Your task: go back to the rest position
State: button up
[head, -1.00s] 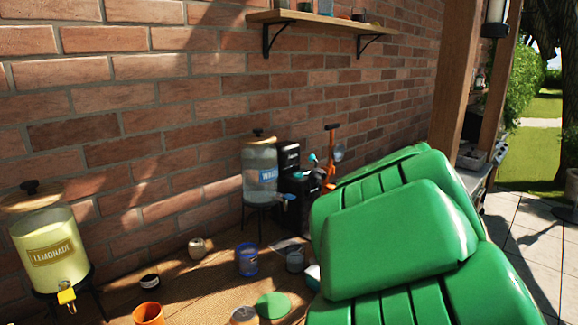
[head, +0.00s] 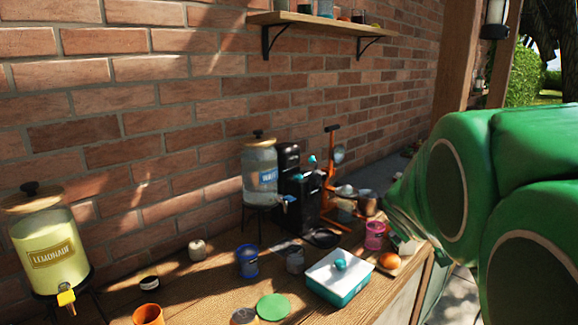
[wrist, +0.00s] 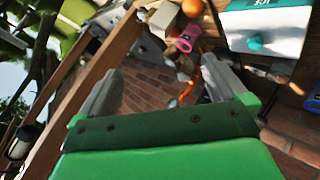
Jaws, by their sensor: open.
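My gripper (wrist: 158,82) shows in the wrist view with its two grey fingers wide apart and nothing between them. It is tilted, with brick wall and table things beyond the fingers. In the head view my green arm fills the right side, and I cannot make out the fingers there. The arm is over the right end of the wooden table (head: 195,295).
A white and teal ice box (head: 340,278), an orange fruit (head: 389,261) and a pink cup (head: 375,236) stand near my arm. Behind are a black machine (head: 303,195), a water dispenser (head: 261,170) and an orange press (head: 330,180). A lemonade dispenser (head: 48,250) stands left.

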jog(key=s+a+f+m+g+y, duration=0.1)
jog(key=s+a+f+g, duration=0.2)
jog(key=s, duration=0.8)
jog(key=s+a+f+m+g+y, duration=0.2)
jog(key=s+a+f+g, duration=0.2)
jog(key=s, duration=0.8)
jog(key=s+a+f+m+g+y, duration=0.1)
jog(key=s+a+f+g, duration=0.3)
jog(key=s, duration=0.7)
jog(key=shift+s+a+f+m+y, duration=0.4)
jog(key=shift+a+f+m, duration=0.2)
jog(key=shift+a, duration=0.2)
